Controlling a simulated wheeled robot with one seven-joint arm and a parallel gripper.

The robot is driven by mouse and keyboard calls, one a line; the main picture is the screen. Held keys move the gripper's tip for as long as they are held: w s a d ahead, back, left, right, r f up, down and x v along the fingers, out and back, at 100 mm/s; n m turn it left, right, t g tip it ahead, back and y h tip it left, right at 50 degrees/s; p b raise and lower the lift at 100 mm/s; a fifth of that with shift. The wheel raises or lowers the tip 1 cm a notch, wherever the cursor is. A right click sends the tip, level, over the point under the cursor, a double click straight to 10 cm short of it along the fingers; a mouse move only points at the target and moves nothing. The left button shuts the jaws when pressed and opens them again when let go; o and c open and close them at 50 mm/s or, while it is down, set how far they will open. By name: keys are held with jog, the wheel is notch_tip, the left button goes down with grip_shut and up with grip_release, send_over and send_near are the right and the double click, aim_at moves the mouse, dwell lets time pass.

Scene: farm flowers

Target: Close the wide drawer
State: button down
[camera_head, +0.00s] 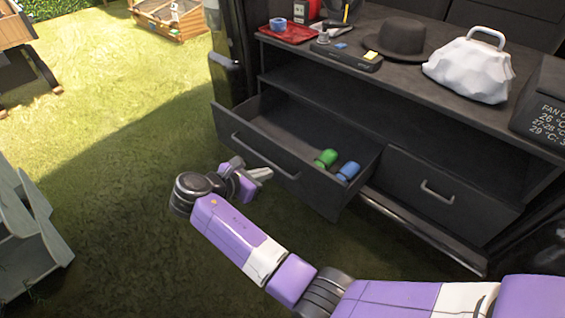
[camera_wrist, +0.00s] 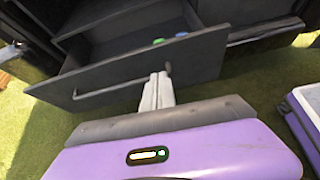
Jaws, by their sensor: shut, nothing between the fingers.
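The wide drawer (camera_head: 308,181) is a dark drawer pulled out of the black cabinet, with a long bar handle (camera_head: 262,156) across its front. A green item (camera_head: 326,158) and a blue item (camera_head: 348,171) lie inside it toward the right. My gripper (camera_head: 266,174) is shut and empty, just in front of the drawer's front panel, near the handle. In the wrist view the fingertips (camera_wrist: 159,76) overlap the drawer front (camera_wrist: 198,65) near the right end of the handle (camera_wrist: 110,90). I cannot tell whether they touch it.
A narrower drawer (camera_head: 436,195) beside it is shut. The cabinet top (camera_head: 400,76) holds a black hat (camera_head: 400,40), a white bag (camera_head: 470,68) and a red tray (camera_head: 288,34). A grey crate-like object (camera_head: 28,240) stands at left. Open grass (camera_head: 110,150) lies between.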

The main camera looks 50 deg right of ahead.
jog(key=b, duration=0.4)
send_near(300, 160)
notch_tip(300, 160, down, 4)
jog(key=shift+n, duration=0.3)
jog(key=d+b, duration=0.2)
jog(key=d, duration=0.2)
jog(key=shift+d, duration=0.15)
jog(key=shift+d+r, duration=0.2)
jog(key=shift+d, duration=0.45)
jog(key=shift+d+r, duration=0.1)
jog(key=shift+d, duration=0.3)
jog(key=w+d, duration=0.1)
jog(key=d, duration=2.5)
